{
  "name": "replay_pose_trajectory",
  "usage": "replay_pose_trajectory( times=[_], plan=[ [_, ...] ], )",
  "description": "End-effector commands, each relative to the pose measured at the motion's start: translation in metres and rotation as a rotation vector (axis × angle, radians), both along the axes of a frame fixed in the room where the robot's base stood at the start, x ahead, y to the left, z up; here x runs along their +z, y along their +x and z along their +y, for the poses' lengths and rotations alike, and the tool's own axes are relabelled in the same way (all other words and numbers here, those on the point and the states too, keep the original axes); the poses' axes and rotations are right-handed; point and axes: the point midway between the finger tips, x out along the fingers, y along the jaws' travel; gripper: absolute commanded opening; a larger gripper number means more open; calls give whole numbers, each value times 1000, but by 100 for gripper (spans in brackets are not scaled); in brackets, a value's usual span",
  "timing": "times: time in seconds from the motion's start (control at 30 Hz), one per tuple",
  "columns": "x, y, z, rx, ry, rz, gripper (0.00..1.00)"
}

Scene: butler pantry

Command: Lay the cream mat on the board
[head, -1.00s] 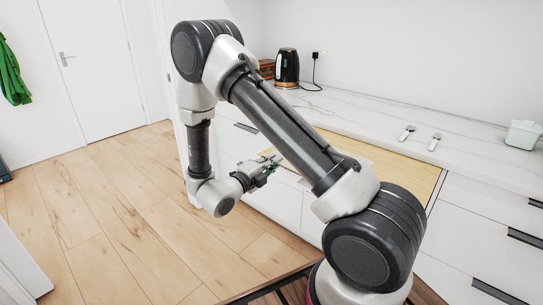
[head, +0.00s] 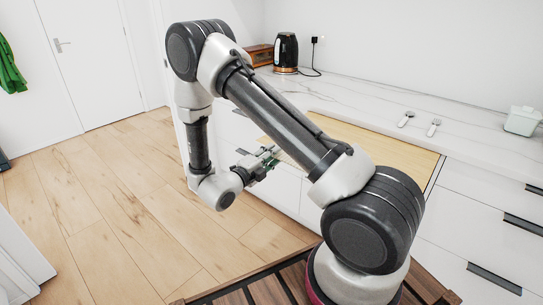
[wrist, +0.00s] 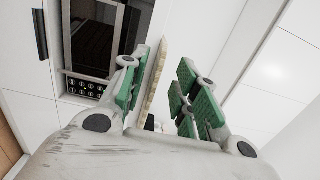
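The board (head: 375,142) is a pale wooden panel at the counter's front edge in the head view. My arm crosses in front of it and hides much of it. My gripper (head: 268,158) is low at the board's left end, in front of the white drawers. In the wrist view my gripper (wrist: 160,88) has its green-padded fingers apart. A thin pale strip (wrist: 154,85) shows edge-on between them, nearer the left finger; I cannot tell whether it is the board's edge or the cream mat, or whether it touches. I cannot make out the mat for sure in the head view.
A spoon (head: 406,119), a fork (head: 433,128) and a pale lidded box (head: 522,121) are on the marble counter behind the board. A black kettle (head: 286,52) stands at the back left. Wooden floor (head: 110,210) lies open at left.

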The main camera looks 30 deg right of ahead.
Motion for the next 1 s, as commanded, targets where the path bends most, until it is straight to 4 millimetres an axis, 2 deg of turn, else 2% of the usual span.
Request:
replay_pose_trajectory(
  times=[0.2, 0.33, 0.7, 0.83, 1.0],
  plan=[
    [0, 0, 1, 0, 1, 0, 30],
    [0, -4, 11, 3, 1, 0, 30],
    [-2, -37, 82, 4, 0, 0, 30],
    [-3, -46, 100, 3, 0, 0, 30],
    [-3, -50, 109, 1, 0, 0, 30]
  ],
)
